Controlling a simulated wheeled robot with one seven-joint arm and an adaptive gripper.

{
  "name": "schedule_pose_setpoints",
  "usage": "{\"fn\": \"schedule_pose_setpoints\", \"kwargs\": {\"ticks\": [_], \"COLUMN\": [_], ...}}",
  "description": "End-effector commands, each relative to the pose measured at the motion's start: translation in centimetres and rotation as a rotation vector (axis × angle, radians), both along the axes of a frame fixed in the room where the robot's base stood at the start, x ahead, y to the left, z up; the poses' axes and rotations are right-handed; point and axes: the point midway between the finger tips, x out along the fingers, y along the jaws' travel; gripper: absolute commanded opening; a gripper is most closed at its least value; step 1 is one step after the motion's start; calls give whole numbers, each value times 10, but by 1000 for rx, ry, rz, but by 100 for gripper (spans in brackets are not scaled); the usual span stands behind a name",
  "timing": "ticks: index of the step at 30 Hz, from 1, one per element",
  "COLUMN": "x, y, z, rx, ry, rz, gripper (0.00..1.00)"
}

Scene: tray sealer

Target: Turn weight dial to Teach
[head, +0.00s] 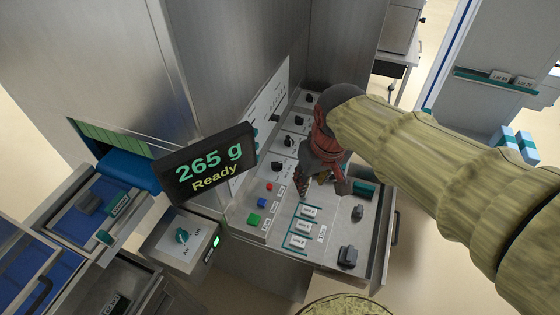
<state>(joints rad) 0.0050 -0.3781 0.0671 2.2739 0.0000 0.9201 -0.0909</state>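The sealer's control panel (258,229) carries several black dials, among them dials at the front (277,167), in the middle (288,141) and farther back (298,120). Their labels are too small to read, so I cannot tell which is the weight dial or where it points. My gripper (322,188) hangs over the panel, to the right of the dials and apart from them. Its fingers look spread, with nothing visible between them. My gripper and arm hide part of the panel's right and back.
Red, blue and green buttons (254,219) sit in front of the dials. A rack of labelled cards (300,240) and dark blocks (348,256) lie on the right part of the panel. An air switch (182,236) stands at the left. A steel cabinet wall (225,70) rises behind.

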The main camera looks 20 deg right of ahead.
Motion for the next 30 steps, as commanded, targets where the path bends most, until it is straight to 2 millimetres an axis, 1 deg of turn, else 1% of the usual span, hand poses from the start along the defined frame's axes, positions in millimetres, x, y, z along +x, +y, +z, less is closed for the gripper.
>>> {"fn": "schedule_pose_setpoints", "kwargs": {"ticks": [1, 5, 11, 12, 14, 15, 20, 21, 23, 24, 27, 30], "x": [12, 50, 119, 134, 155, 170, 230, 245, 267, 281, 306, 318], "y": [0, -1, -3, -3, -3, -4, -5, -6, -6, -7, -7, -7], "z": [-12, -38, -87, -98, -115, -126, -175, -187, -204, -213, -221, -219], "rx": [-4, -17, -39, -44, -51, -55, -74, -81, -93, -101, -125, -144], "ry": [23, 82, 165, 179, 198, 211, 248, 254, 257, 258, 246, 235], "rz": [14, 76, 221, 257, 316, 361, 574, 639, 750, 832, 1010, 1140], "gripper": [32, 32, 32, 32, 32, 32, 32, 32, 32, 32, 32, 32]}}
